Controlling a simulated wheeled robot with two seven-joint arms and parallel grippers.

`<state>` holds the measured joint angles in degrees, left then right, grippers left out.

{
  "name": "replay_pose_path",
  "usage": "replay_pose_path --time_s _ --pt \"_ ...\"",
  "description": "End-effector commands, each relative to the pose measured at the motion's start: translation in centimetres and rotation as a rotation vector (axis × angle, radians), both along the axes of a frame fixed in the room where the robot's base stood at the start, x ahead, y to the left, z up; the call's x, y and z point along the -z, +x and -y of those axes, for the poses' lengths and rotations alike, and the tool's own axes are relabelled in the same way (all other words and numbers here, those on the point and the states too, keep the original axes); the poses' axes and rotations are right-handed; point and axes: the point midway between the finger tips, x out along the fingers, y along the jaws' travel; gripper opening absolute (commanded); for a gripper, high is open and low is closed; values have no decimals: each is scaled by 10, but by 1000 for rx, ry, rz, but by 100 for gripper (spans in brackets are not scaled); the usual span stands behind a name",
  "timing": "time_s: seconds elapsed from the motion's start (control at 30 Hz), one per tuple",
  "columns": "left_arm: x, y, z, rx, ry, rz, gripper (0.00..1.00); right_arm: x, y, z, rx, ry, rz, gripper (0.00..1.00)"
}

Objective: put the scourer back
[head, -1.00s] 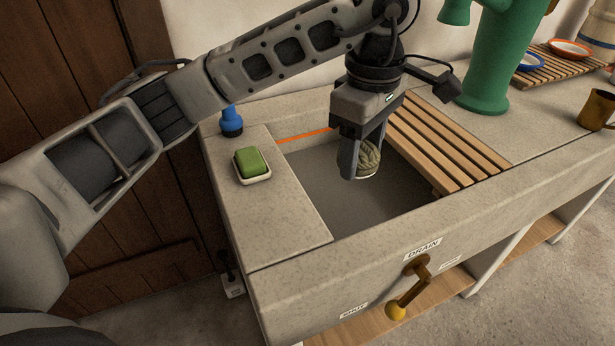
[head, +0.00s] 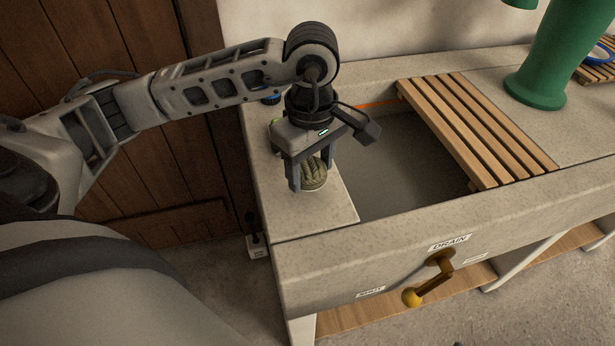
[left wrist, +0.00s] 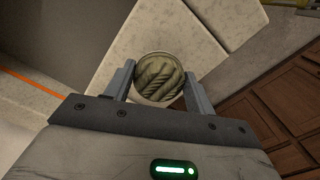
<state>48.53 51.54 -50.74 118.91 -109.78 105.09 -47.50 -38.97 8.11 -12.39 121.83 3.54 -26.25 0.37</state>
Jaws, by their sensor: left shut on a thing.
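The scourer (head: 313,174) is a round, olive-green, coiled pad. My left gripper (head: 309,180) is shut on it, with a finger on either side. In the head view they are in front of the stone ledge (head: 305,218) left of the sink basin; I cannot tell whether the scourer touches the ledge. In the left wrist view the scourer (left wrist: 160,78) sits between the fingertips, with a pale rim at its edge and the ledge beyond. My right gripper is not in view.
The grey sink basin (head: 400,165) opens to the right, partly under a slatted wooden rack (head: 475,130). A green pump column (head: 545,70) stands behind. A blue item (head: 271,99) is partly hidden by my arm. A brass drain crank (head: 432,278) juts from the front.

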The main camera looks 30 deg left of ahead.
Motion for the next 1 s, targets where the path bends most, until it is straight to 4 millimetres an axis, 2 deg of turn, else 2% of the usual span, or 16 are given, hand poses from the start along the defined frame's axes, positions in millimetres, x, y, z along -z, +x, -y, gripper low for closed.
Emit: replay_pose_path --time_s 0.07,0.3,0.67,0.7,0.77,1.0 --pt "7 -4 -6 -3 2 -4 33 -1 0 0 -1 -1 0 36" --pt "35 -4 -5 -1 1 -3 33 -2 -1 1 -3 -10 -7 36" --pt "42 -3 -4 0 1 -1 33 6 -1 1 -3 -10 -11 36" --pt "40 -3 -4 0 1 -1 63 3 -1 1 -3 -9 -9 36" --pt "39 -3 -4 0 1 -1 76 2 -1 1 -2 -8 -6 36" --pt "39 -3 -4 0 0 -1 76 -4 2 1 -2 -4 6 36"
